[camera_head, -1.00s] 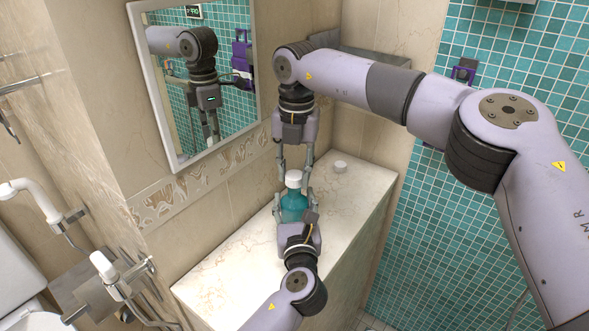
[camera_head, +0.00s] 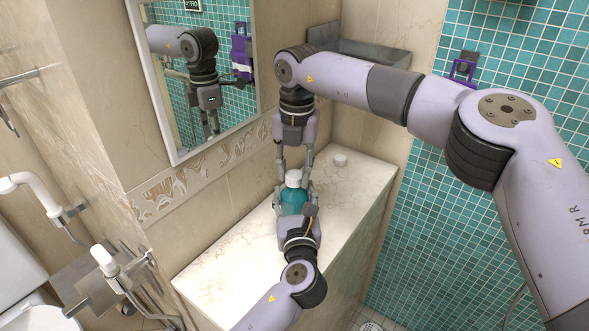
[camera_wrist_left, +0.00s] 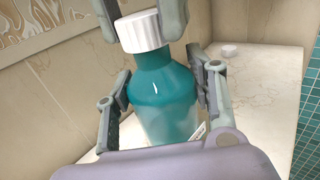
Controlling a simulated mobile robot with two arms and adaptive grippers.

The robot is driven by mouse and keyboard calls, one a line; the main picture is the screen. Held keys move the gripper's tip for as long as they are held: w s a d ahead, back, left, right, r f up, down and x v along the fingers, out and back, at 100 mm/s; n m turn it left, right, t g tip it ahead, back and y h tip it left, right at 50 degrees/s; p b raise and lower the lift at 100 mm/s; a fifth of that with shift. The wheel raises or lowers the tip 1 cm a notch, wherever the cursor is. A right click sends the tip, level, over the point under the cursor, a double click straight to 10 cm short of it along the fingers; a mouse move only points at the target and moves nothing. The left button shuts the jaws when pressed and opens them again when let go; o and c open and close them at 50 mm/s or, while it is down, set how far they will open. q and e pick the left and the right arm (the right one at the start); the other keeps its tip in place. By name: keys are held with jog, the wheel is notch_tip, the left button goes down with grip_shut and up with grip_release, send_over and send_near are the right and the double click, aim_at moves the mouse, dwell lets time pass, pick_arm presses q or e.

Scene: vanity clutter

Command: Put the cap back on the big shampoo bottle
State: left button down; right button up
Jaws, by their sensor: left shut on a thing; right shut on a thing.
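A teal bottle (camera_head: 293,202) is above the pale counter, and I cannot tell whether its base touches it. My left gripper (camera_head: 295,205) is shut around the bottle's body from the near side. The left wrist view shows the bottle (camera_wrist_left: 165,98) between its fingers, slightly tilted in the picture. A white ribbed cap (camera_wrist_left: 143,31) sits at the bottle's top, with no gap visible below it. My right gripper (camera_head: 294,178) reaches down from above and is shut on this cap, with a finger on each side.
A second small white cap (camera_head: 340,160) lies on the counter (camera_head: 235,262) at the back right. A mirror (camera_head: 205,75) hangs on the left wall, close to the right arm. A metal basket (camera_head: 365,58) is behind. The counter's front left is clear.

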jog(key=shift+f, duration=0.55)
jog(key=m, duration=2.2)
jog(key=shift+w+m, duration=0.1)
jog(key=shift+m, duration=0.3)
jog(key=o, duration=0.7)
